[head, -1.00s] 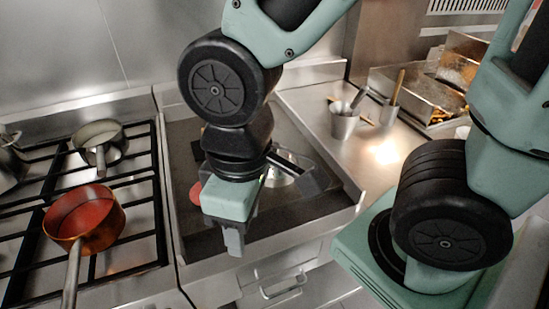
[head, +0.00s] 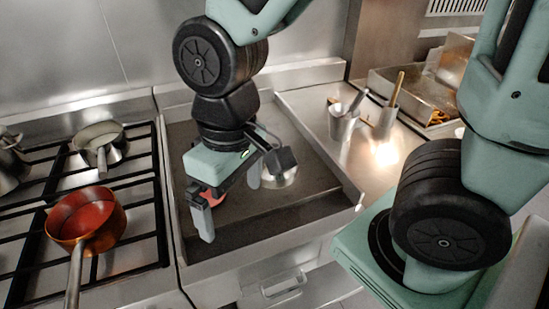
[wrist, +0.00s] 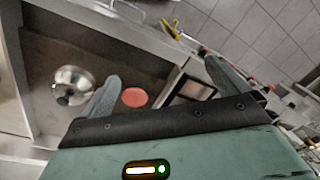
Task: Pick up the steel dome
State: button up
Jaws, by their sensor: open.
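The steel dome (head: 279,177) is a shiny, rounded lid on the dark recessed griddle plate (head: 290,222). In the head view my arm and gripper partly cover it. In the wrist view the dome (wrist: 73,84) shows at the left with a dark knob, outside the left finger. My gripper (head: 230,213) is open and empty, above the plate. In the head view it is left of the dome and nearer the camera. Both fingers of my gripper (wrist: 162,69) show in the wrist view.
A round red object (wrist: 135,97) lies on the plate near the dome. At left, a copper pan (head: 86,221) and a steel pan (head: 100,145) stand on the stove grates. Steel pots with utensils (head: 342,124) stand on the right counter. The plate has raised metal edges.

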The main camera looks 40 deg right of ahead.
jog(key=w+d+r+m+p, duration=0.1)
jog(key=w+d+m+p, duration=0.1)
jog(key=w+d+m, duration=0.65)
jog(key=m+h+p, duration=0.1)
jog(key=m+p, duration=0.1)
jog(key=m, duration=0.7)
send_over(274, 146)
jog(key=shift+n, duration=0.35)
jog(key=f+p, duration=0.1)
jog(key=f, duration=0.4)
jog(key=f+p, duration=0.1)
jog(key=f, duration=0.5)
jog(key=shift+s+d+f, duration=0.15)
jog(key=shift+d+f, duration=0.05)
jog(key=shift+f, duration=0.05)
jog(key=shift+a+f+p, duration=0.2)
jog(key=shift+f+p, duration=0.9)
jog(key=shift+f, duration=1.6)
jog(key=c, duration=0.9)
jog(key=shift+c, duration=0.3)
